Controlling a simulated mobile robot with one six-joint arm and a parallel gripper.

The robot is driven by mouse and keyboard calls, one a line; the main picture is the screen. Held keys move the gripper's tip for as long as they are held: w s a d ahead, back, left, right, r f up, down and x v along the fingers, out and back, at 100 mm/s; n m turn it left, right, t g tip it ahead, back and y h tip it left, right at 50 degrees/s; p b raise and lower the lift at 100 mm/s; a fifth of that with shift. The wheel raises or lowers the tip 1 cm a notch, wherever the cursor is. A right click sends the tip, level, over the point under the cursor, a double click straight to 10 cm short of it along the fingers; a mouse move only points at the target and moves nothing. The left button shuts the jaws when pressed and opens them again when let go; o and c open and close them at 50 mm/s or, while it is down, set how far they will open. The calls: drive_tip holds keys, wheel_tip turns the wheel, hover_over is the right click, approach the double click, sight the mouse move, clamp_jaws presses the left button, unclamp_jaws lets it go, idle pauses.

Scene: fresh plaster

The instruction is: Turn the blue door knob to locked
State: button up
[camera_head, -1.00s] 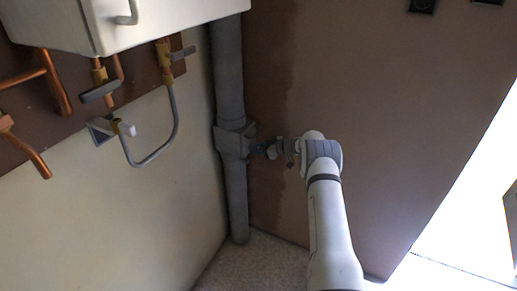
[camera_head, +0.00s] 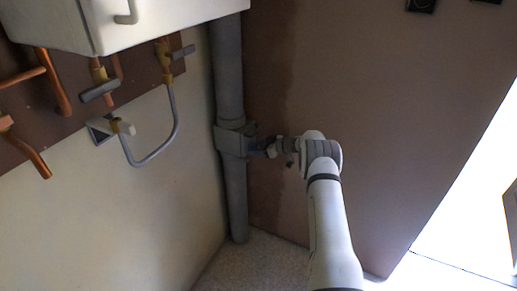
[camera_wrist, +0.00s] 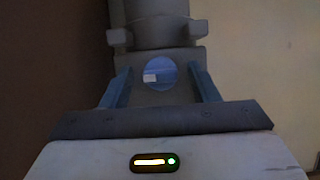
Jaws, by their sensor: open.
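The blue door knob (camera_wrist: 158,74) shows in the wrist view as a round blue disc with a small pale mark, set in a grey housing on the grey pipe. My gripper (camera_wrist: 161,74) is open, with one blue finger to the left of the knob and one to the right. Gaps show between the knob and both fingers. In the head view my gripper (camera_head: 262,148) is close up to the right side of the pipe's collar. The knob cannot be told apart from the blue fingers there.
The grey pipe (camera_head: 229,75) stands in the corner between the pale wall and the brown wall (camera_head: 350,100). A white cabinet (camera_head: 165,18), copper pipes and a looped hose (camera_head: 165,145) are at left. The floor below is clear.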

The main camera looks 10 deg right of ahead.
drive_tip(key=shift+d, duration=0.1)
drive_tip(key=v, duration=0.7)
drive_tip(key=shift+s+d, duration=0.2)
drive_tip(key=shift+s, duration=0.1)
drive_tip(key=shift+r, duration=0.15)
